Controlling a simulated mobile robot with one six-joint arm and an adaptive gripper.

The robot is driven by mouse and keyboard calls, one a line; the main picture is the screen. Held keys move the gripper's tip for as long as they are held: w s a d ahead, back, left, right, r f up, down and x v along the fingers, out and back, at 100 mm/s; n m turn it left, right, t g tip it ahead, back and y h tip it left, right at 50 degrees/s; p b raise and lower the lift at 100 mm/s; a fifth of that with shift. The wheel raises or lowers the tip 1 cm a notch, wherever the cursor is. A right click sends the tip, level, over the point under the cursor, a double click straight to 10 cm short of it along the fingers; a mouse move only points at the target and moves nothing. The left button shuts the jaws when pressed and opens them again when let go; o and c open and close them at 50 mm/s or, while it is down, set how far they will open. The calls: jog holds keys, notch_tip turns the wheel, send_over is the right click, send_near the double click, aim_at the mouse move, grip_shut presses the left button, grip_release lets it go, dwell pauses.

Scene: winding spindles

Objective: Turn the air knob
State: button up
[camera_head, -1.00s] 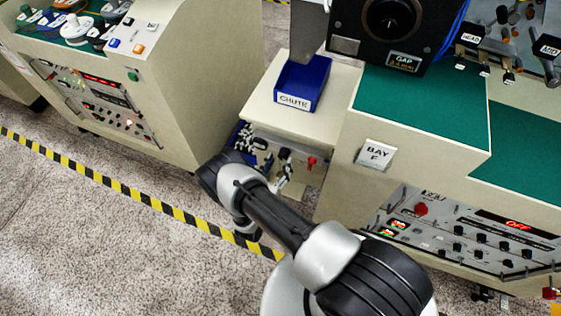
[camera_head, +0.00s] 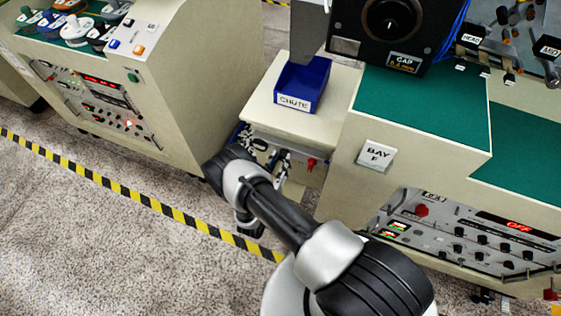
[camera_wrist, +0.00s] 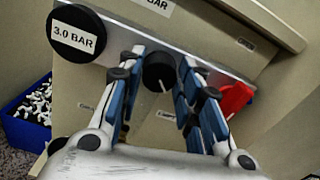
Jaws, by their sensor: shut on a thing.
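The air knob (camera_wrist: 159,72) is a round black knob with a white pointer line, on a metal strip on the cabinet front in the wrist view. My gripper (camera_wrist: 158,75) has its blue-padded fingers on either side of the knob and is shut on it. The pointer line runs down and slightly right. In the head view my gripper (camera_head: 282,160) is small and partly hidden by my arm, in front of the cabinet under the blue chute bin; the knob cannot be made out there.
A black round gauge labelled 3.0 BAR (camera_wrist: 77,34) is left of the knob. A red handle (camera_wrist: 235,98) is close to the right finger. A blue bin (camera_wrist: 30,115) of small white and black parts stands at lower left. The chute bin (camera_head: 303,84) sits above.

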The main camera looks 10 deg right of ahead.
jog(key=shift+c, duration=1.1)
jog(key=shift+m, duration=0.3)
jog(key=m, duration=0.3)
jog(key=shift+m+b, duration=0.3)
jog(key=shift+b, duration=0.1)
jog(key=shift+d+m, duration=0.1)
jog(key=shift+m, duration=2.1)
jog(key=o, duration=1.1)
jog(key=shift+c, duration=0.2)
